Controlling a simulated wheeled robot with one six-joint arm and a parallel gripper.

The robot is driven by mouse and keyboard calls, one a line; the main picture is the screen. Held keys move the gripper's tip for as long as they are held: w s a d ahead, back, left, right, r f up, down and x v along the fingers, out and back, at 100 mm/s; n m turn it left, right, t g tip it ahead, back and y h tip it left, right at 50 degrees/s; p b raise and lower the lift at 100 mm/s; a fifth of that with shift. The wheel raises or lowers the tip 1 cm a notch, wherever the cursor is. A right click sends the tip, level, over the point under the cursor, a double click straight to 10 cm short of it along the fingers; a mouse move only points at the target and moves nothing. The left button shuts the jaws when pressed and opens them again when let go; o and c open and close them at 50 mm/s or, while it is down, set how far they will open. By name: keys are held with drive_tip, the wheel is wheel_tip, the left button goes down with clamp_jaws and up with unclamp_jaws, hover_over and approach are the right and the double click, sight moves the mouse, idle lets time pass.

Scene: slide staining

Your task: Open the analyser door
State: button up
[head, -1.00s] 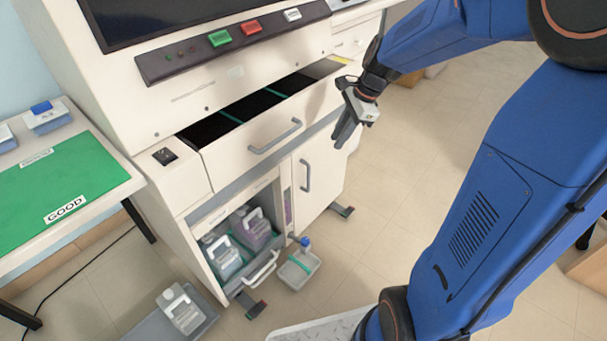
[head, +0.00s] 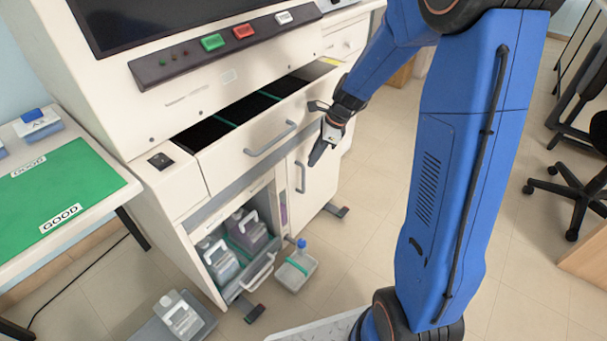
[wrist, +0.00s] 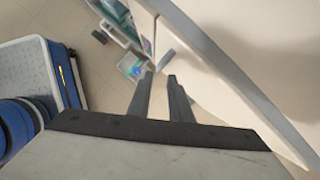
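The analyser (head: 170,110) is a cream cabinet with a dark screen. Its lower right door (head: 322,170) looks closed flush and carries a vertical grey handle (head: 300,177). My gripper (head: 316,160) is in front of this door, right of the handle's upper part, with its fingers pointing down. In the wrist view, the two fingers (wrist: 160,78) are apart with nothing between them. A cream panel (wrist: 240,70) with a grey edge fills the right of that view; I cannot tell if it is door or drawer. I cannot tell whether a finger touches the door.
A drawer (head: 255,145) above the door stands pulled out, close to my gripper. The lower left bay (head: 235,235) is open, with bottles inside. A jug (head: 178,315) stands at lower left.

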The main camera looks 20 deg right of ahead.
drive_tip(key=x, duration=0.9)
drive_tip(key=shift+d+f, duration=0.1)
drive_tip(key=shift+c, duration=0.6)
clamp_jaws()
